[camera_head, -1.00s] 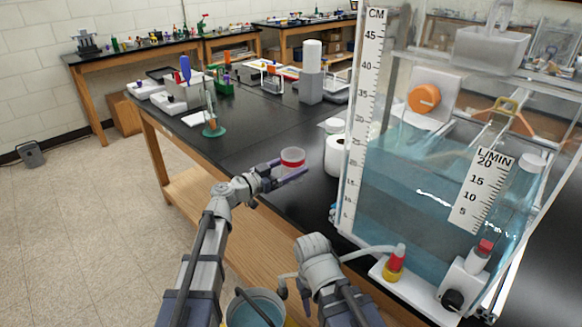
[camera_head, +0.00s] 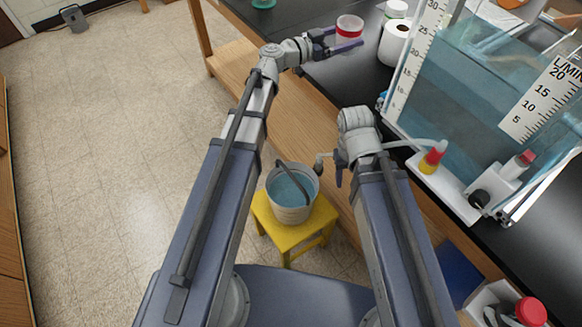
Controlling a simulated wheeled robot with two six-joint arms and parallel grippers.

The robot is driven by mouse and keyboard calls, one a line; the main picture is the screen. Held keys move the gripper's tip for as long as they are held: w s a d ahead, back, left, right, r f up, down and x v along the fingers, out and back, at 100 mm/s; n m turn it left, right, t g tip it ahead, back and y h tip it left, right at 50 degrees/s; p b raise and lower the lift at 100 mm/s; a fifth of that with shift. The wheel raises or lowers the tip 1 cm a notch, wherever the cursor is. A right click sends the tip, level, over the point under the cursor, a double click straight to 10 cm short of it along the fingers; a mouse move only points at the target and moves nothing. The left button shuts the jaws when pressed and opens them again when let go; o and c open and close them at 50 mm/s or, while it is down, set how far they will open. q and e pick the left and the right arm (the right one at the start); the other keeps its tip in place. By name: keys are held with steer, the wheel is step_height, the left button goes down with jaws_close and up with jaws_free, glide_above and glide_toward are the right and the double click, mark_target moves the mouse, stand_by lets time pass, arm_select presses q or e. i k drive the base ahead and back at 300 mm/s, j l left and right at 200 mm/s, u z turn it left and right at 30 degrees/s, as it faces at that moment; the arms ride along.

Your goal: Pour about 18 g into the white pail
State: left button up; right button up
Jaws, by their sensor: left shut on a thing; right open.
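The white pail (camera_head: 291,212) stands upright on a yellow stool (camera_head: 290,239) on the floor. It holds bluish liquid, and its dark handle lies across the top. My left gripper (camera_head: 342,41) is shut on a small white cup with a red band (camera_head: 349,27), near the edge of the black bench. The cup looks about upright; its contents are too small to tell. My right gripper (camera_head: 329,168) is open and empty, to the right of the pail and a little above its rim in the picture.
A clear water tank (camera_head: 450,100) with scales stands on the black bench (camera_head: 330,75) at right. A white roll (camera_head: 394,42) is right of the cup. A red-and-yellow nozzle (camera_head: 433,157) is at the tank's base.

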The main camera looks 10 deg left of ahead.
mark_target(292, 188)
steer(key=k+j+z, duration=0.15)
steer(key=j, duration=0.25)
steer(key=k+j+z, duration=0.2)
steer(key=j, duration=0.2)
steer(key=j+z, duration=0.15)
steer(key=j, duration=0.25)
steer(key=k+j+z, duration=0.35)
steer(key=j, duration=0.35)
steer(key=k, duration=0.1)
